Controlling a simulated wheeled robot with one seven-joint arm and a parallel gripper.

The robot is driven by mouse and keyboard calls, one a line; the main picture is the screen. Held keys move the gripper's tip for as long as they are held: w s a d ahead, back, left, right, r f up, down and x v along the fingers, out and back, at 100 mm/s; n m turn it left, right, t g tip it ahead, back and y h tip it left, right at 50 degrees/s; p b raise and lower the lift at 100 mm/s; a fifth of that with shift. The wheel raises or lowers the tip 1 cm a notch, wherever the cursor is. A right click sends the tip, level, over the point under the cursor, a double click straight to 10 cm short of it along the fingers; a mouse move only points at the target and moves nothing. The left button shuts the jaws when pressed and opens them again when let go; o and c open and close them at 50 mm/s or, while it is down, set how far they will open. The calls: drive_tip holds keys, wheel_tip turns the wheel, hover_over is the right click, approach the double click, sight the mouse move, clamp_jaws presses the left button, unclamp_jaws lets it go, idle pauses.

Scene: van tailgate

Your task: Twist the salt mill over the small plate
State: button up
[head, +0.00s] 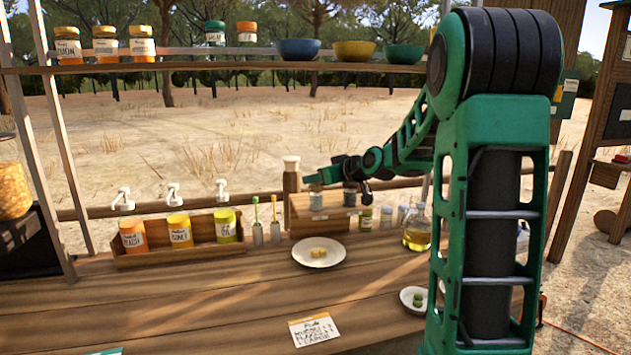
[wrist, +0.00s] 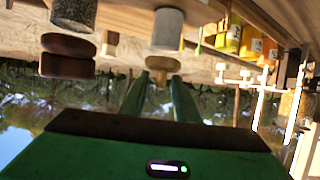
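In the head view two mills stand on a wooden box (head: 300,222): a pale one (head: 316,200) and a darker one (head: 350,197). The upside-down wrist view shows the pale grey mill (wrist: 166,28) with a brown wooden head, and the speckled mill (wrist: 73,10) with a darker head. The pale one looks like the salt mill; its label is unreadable. My gripper (wrist: 158,86) is open and empty, its fingers pointing at the pale mill's head. A white plate (head: 303,257) holds yellow pieces; a smaller white plate (head: 407,293) holds green pieces.
A rack of labelled jars (head: 140,260) stands left of the box, with two brush holders (head: 266,235) between. An oil flask (head: 417,234) and small jars are right of it. A card (head: 314,330) lies in front. A shelf (head: 200,68) with bowls runs above.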

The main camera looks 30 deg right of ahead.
drive_tip(key=shift+c, duration=0.3)
clamp_jaws()
drive_tip(key=shift+d, duration=0.4)
drive_tip(key=shift+a, duration=0.3)
drive_tip(key=shift+a+m+h, duration=0.25)
drive_tip(key=shift+m+h, duration=0.55)
drive_tip(key=shift+h, duration=0.1)
drive_tip(key=m+h, duration=0.2)
drive_tip(key=shift+h, duration=0.4)
drive_tip(key=shift+m+g+h, duration=0.6)
drive_tip(key=shift+m+h, duration=0.6)
drive_tip(key=shift+m, duration=0.1)
drive_tip(key=shift+d+h, duration=0.1)
drive_tip(key=shift+h, duration=0.2)
